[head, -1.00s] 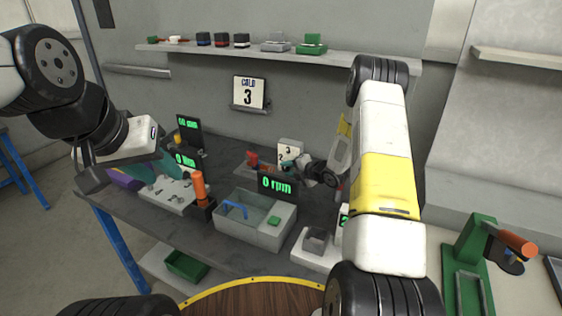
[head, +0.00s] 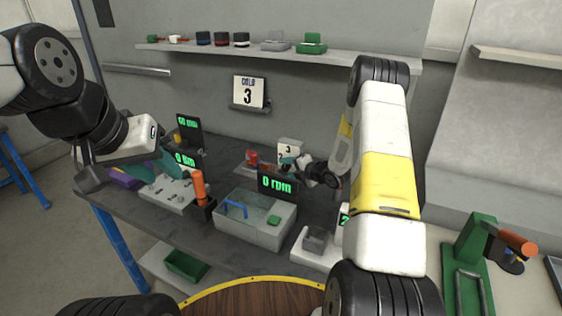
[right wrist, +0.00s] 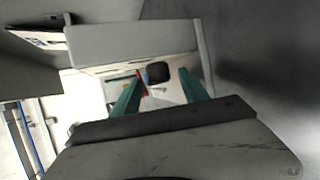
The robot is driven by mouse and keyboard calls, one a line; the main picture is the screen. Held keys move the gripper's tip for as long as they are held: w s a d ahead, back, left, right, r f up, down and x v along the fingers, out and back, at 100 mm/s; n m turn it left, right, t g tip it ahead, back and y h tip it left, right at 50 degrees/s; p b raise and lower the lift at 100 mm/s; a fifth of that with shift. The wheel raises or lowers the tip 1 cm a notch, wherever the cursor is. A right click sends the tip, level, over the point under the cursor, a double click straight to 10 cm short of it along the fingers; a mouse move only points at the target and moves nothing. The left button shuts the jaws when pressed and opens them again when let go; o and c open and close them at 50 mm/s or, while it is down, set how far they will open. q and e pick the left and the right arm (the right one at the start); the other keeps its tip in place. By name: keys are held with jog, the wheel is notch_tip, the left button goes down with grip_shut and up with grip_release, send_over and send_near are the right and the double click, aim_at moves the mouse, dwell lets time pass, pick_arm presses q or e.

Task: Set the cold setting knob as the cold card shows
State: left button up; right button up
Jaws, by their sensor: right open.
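The cold card (head: 249,93) hangs on the back wall and reads "COLD 3". A white dial panel (head: 291,148) with the numbers 3 and 2 stands at the back of the bench, partly hidden by my right gripper (head: 283,163). A small red part (head: 252,158) is just left of that gripper; I cannot tell whether it is the knob. In the right wrist view, my right gripper (right wrist: 158,94) has its teal fingers apart, with a dark block (right wrist: 158,72) and a red strip beyond them. My left gripper (head: 154,169) is open and empty over the bench's left part.
A black display (head: 276,184) reading "0 rpm" stands in front of my right gripper. A grey basin (head: 232,222) and an orange-handled lever (head: 199,187) are nearer. A shelf (head: 270,52) with small parts runs above.

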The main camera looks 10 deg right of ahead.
jog(key=v, duration=0.7)
jog(key=shift+s+d+r, duration=0.1)
jog(key=shift+s+d, duration=0.05)
jog(key=shift+s, duration=0.1)
jog(key=s+d+r+m+g+h, duration=0.1)
jog(key=s+d+r+m+h, duration=0.2)
jog(key=r+m, duration=0.6)
jog(key=s+r+m+h, duration=0.3)
jog(key=s+r+m, duration=0.1)
jog(key=r, duration=0.9)
jog(key=s+a+r+m+g, duration=0.1)
jog(key=s+a+r+m, duration=0.1)
jog(key=s, duration=0.7)
jog(key=s+a+r+m+g+y, duration=0.1)
jog(key=s+a+m, duration=0.3)
jog(key=s, duration=0.6)
jog(key=s+a+r+m+g, duration=0.2)
jog(key=s+m, duration=0.4)
jog(key=s, duration=0.3)
jog(key=shift+s+a+r+m, duration=0.25)
jog(key=shift+a+r+m, duration=0.15)
jog(key=shift+a+r, duration=0.1)
